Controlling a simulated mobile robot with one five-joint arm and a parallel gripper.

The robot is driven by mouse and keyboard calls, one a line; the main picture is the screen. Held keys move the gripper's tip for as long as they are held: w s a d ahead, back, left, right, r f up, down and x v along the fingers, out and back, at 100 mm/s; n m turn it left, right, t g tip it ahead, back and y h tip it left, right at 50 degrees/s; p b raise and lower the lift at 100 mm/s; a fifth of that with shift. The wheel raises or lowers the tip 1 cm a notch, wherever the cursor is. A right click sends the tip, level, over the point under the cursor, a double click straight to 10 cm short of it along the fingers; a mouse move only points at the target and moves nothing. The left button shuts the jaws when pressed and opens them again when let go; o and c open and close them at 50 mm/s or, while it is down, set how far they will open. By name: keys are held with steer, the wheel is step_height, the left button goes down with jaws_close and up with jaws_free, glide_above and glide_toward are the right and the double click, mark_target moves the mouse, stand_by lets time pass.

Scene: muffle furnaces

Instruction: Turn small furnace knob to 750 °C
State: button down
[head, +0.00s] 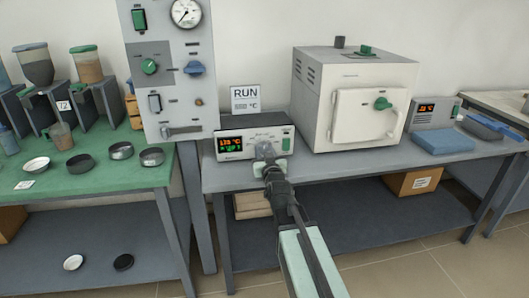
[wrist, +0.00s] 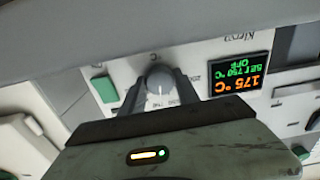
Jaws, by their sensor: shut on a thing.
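The small furnace's control box (head: 222,152) stands on the grey bench, left of the white furnace (head: 372,80). Its round grey knob (wrist: 159,79) sits on the front panel, beside a display (wrist: 238,79) that appears upside down in the wrist view. The display shows 175 °C in orange and SET 750 °C with OFF in green. My gripper (wrist: 158,92) is shut on the knob, one finger on each side. A pale mark on the knob points down in the wrist view. In the head view my gripper (head: 268,160) covers most of the knob.
A RUN card (head: 245,98) stands behind the control box. A tall grey panel (head: 170,70) with a gauge rises at the left. A second controller (head: 432,112) and a blue block (head: 443,141) lie right of the furnace. A green table (head: 100,185) holds several dishes.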

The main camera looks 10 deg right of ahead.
steer(key=shift+f+m, duration=0.1)
steer(key=shift+m, duration=0.4)
steer(key=c, duration=0.9)
jaws_free()
